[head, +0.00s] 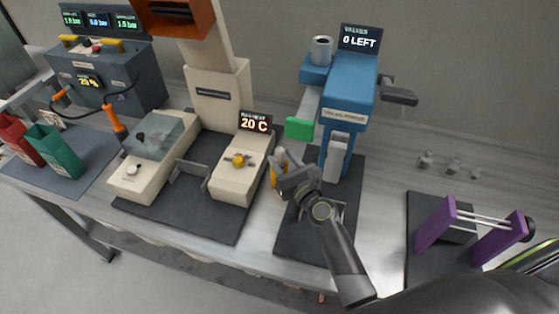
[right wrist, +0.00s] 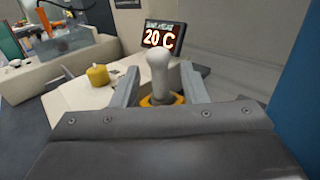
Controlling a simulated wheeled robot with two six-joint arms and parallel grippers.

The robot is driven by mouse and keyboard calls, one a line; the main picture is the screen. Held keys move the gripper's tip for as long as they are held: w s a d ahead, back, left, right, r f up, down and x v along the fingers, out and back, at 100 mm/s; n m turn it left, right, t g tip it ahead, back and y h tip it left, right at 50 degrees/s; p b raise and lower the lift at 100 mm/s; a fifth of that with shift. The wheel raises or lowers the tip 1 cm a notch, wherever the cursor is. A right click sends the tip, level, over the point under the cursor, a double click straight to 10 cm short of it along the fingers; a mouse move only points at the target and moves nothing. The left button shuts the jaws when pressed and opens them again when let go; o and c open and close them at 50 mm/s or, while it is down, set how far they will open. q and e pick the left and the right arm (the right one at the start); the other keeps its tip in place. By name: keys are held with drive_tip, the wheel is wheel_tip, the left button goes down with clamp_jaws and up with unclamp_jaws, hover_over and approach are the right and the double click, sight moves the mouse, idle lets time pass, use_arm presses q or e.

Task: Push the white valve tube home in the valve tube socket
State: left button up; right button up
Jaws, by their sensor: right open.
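A pale upright piece with a rounded top, which looks like the white valve tube (right wrist: 160,72), stands in a yellow-orange collar (right wrist: 148,100) that may be its socket. In the head view the pale top (head: 281,155) shows just beyond my right gripper (head: 284,176), with orange (head: 275,174) below it. My right gripper (right wrist: 158,88) is open, one finger on each side of the pale piece. I cannot tell whether the fingers touch it or how deep it sits. My left gripper is not in view.
A blue machine (head: 347,90) with a "0 LEFT" display stands close to the right of the gripper. A cream unit with a yellow knob (head: 238,160) and a "20 C" display (head: 256,122) is on the left. A purple-ended stand (head: 436,226) is at the far right.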

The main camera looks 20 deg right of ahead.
drive_tip(key=shift+w+a, duration=0.25)
drive_tip(key=shift+w, duration=0.9)
clamp_jaws()
drive_tip(key=shift+r, duration=0.1)
